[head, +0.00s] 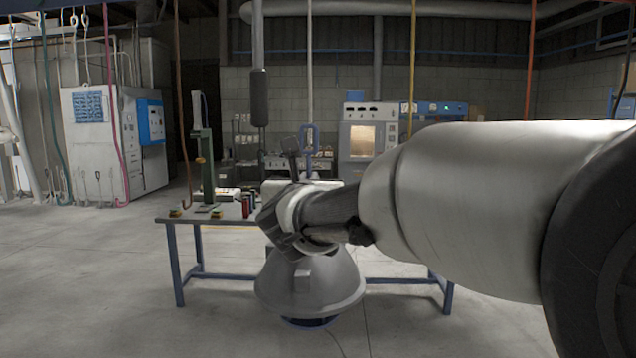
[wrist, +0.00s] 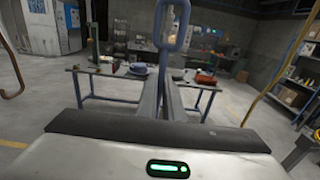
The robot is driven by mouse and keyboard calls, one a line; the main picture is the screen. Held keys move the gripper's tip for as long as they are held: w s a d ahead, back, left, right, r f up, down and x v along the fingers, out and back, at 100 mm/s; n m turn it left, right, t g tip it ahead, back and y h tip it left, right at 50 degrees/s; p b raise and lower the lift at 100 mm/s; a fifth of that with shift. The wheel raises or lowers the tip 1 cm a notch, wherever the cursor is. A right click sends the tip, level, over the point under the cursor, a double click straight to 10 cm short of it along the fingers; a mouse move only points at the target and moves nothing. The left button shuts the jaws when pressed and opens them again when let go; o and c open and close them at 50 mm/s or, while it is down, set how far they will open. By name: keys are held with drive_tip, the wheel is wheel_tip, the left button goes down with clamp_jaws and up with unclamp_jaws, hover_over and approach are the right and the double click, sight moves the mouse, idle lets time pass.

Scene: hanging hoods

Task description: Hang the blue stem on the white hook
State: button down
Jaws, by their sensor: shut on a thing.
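The blue stem ends at the top in an upright oblong loop (head: 309,137), which rises above my gripper (head: 292,160) in the head view. In the wrist view the blue loop (wrist: 172,26) stands at top centre, and its shaft runs down between the two fingers of my gripper (wrist: 171,82), shut on it. A grey flared hood (head: 308,285) with blue at its bottom shows below my gripper; its join to the stem is hidden. The white hook's line (head: 310,60) hangs from above and ends near the loop in the picture. Its tip and the depth gap are unclear.
A workbench (head: 180,213) with tools stands behind. A thick grey pole with a dark grip (head: 259,97) hangs left of the white line. Brown (head: 178,80), yellow (head: 412,60) and orange (head: 531,60) lines hang to the sides. The floor at left is clear.

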drive_tip(key=shift+w+r, duration=0.15)
drive_tip(key=shift+w, duration=0.8)
drive_tip(key=shift+f+b, duration=1.35)
drive_tip(key=shift+b, duration=0.7)
